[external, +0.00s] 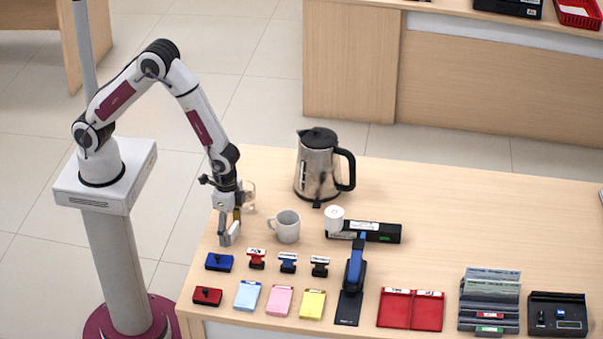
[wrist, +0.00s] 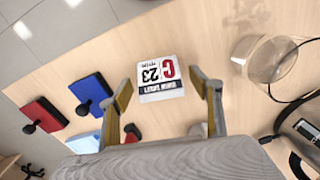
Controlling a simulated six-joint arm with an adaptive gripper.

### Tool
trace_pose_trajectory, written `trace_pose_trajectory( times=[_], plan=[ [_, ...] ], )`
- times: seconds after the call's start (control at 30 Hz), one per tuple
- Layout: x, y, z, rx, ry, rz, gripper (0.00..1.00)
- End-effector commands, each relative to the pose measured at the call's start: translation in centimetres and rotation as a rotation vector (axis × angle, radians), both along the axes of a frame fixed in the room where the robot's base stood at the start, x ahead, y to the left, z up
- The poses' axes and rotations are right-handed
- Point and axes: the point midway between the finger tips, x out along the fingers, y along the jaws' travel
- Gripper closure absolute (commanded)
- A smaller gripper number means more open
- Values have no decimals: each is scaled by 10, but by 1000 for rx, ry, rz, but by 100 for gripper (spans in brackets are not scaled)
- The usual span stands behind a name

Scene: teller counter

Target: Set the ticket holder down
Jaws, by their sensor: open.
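The ticket holder (wrist: 160,78) shows in the wrist view as a small white block with a card reading "C 23", the print upside down. It lies between and just beyond the two fingertips of my gripper (wrist: 168,92), with visible space at both sides. The fingers are apart and do not appear to grip it. In the external view my gripper (external: 229,238) points down, low over the counter's left end. There the ticket holder is largely hidden by the fingers, and its exact contact with the counter cannot be told.
A mug (external: 287,226) stands right of my gripper, a clear glass (external: 250,197) behind it, and a kettle (external: 318,170) further back. A blue ink pad (external: 219,262) and several stamps lie in front. The counter (external: 470,215) is clear at the back right.

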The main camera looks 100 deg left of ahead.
Motion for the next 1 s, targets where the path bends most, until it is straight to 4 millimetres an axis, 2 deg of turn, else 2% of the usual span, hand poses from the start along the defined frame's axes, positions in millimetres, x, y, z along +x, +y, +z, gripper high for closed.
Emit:
trace_pose_trajectory(
  times=[0.53, 0.57, 0.7, 1.0],
  plan=[
    [0, 0, -2, 0, 0, 0, 36],
    [0, 0, -2, 0, 0, 0, 41],
    [0, 0, -2, 0, 0, 0, 78],
    [0, 0, -2, 0, 0, 0, 82]
  ],
)
